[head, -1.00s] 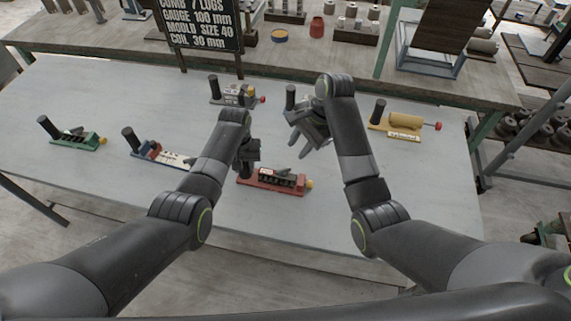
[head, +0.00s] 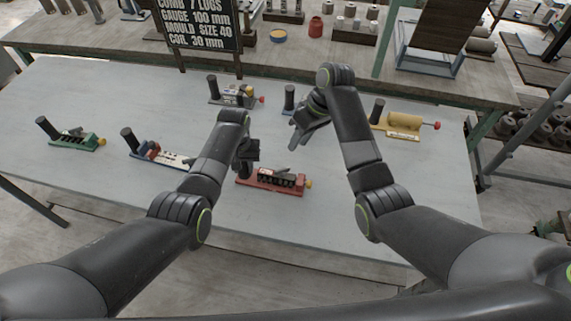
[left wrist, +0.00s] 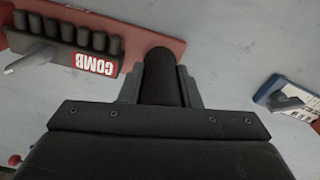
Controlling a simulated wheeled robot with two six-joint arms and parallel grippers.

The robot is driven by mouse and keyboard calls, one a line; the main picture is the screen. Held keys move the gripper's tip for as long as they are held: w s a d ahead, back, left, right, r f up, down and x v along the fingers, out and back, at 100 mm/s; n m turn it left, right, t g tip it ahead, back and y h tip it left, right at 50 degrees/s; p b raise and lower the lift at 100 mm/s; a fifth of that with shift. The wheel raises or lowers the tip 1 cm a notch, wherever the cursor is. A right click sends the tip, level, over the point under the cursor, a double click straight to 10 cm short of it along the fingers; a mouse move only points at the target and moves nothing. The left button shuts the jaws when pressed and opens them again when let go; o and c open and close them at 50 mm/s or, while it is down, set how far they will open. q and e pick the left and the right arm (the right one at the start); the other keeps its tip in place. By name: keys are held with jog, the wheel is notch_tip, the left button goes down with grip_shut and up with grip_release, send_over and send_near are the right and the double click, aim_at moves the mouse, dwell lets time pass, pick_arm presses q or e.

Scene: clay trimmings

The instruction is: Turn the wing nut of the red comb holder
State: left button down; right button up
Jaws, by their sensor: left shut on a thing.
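The red comb holder (head: 262,187) lies on the table in front of me, with dark teeth and a yellow end knob (head: 309,183). Its red base and white-on-red COMB label show upper left in the left wrist view (left wrist: 168,48). The grey wing nut (left wrist: 30,60) sticks out at its side in that view; it is small in the head view (head: 288,169). My left gripper (head: 246,168) is shut on the holder's black upright handle (left wrist: 165,78). My right gripper (head: 296,143) is above and behind the holder, apart from it; its finger gap is unclear.
The blue holder (head: 158,158) and green holder (head: 78,140) stand to the left. A grey holder (head: 232,97) and a yellow holder (head: 400,127) are farther back, with another partly hidden behind my right arm. The sign board (head: 203,22) stands behind. The table front is clear.

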aim_at(284, 169)
jog(key=a+f+n, duration=0.1)
jog(key=f+n, duration=0.2)
jog(key=n, duration=0.1)
jog(key=a+f+n, duration=0.1)
jog(key=f+n, duration=0.3)
jog(key=n, duration=0.1)
jog(key=a+f+n, duration=0.2)
jog(key=f+n, duration=0.1)
jog(key=n, duration=0.1)
jog(key=shift+s+f+n+g, duration=0.15)
jog(key=shift+s+n+g, duration=0.15)
jog(key=shift+n, duration=0.1)
dwell(0.4)
grip_shut()
